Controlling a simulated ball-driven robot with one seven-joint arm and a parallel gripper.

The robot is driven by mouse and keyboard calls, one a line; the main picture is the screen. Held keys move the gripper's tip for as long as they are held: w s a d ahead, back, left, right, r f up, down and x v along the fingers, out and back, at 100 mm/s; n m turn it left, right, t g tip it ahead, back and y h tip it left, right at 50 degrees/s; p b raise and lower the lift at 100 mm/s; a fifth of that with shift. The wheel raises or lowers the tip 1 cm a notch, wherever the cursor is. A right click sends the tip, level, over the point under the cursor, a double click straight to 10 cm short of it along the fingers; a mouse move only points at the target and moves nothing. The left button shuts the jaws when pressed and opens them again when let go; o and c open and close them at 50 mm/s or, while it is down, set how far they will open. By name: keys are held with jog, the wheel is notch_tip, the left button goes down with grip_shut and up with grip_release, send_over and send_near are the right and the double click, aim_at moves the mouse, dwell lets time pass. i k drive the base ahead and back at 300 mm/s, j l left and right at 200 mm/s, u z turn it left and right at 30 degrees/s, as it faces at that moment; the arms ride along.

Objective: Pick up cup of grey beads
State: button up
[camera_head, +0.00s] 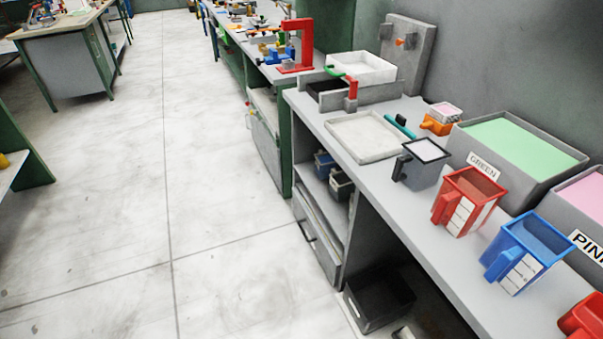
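A grey square cup (423,163) with a dark handle on its left stands upright on the bench (385,184). It has a pale, whitish-lilac fill; single beads cannot be made out. No other grey cup with a handle shows on this bench top. A red cup (468,199) and a blue cup (525,250), both with white scale labels, stand nearer along the same bench. My gripper is not in view.
A GREEN bin (520,150) and a PINK bin (580,208) stand behind the cups. A pale shallow tray (364,137), a teal-handled tool (400,125) and a small orange cup (437,126) lie beyond the grey cup. The floor (225,215) left of the bench is clear.

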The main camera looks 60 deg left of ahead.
aim_at(341, 187)
jog(key=j+u, duration=0.2)
jog(key=j, duration=0.4)
jog(key=j+u, duration=0.2)
jog(key=j, duration=0.45)
jog(key=j+u, duration=0.2)
jog(key=j, duration=0.4)
jog(key=i+j+u, duration=0.2)
jog(key=j, duration=0.4)
jog(key=k, duration=0.05)
